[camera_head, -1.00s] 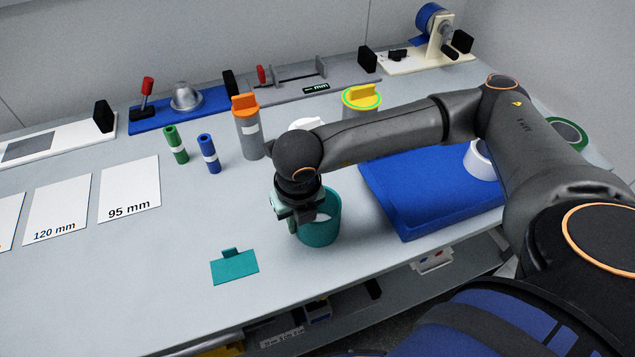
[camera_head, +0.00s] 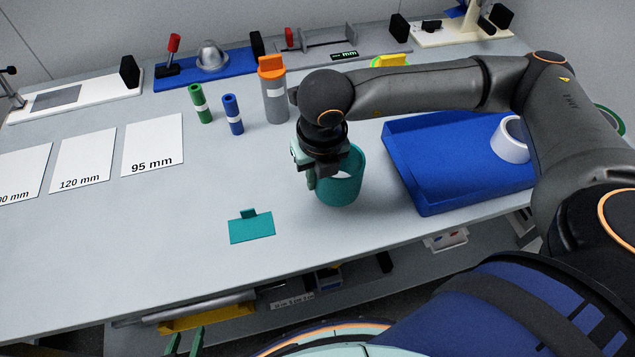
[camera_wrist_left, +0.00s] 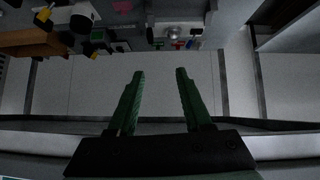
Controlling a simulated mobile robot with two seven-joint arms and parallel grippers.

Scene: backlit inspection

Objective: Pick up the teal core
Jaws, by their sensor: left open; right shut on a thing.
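The core looks upright, at or very near the tabletop. My left gripper (camera_head: 184,343) shows only as green fingertips at the bottom edge of the head view. In the left wrist view its two green fingers (camera_wrist_left: 158,75) are apart with nothing between them.
A teal card with a tab (camera_head: 252,229) lies left of the core. A blue tray (camera_head: 431,200) with a white ring (camera_head: 510,139) is to the right. Green (camera_head: 200,104), blue (camera_head: 232,114) and grey-orange (camera_head: 274,97) cylinders stand behind. The left-front tabletop is clear.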

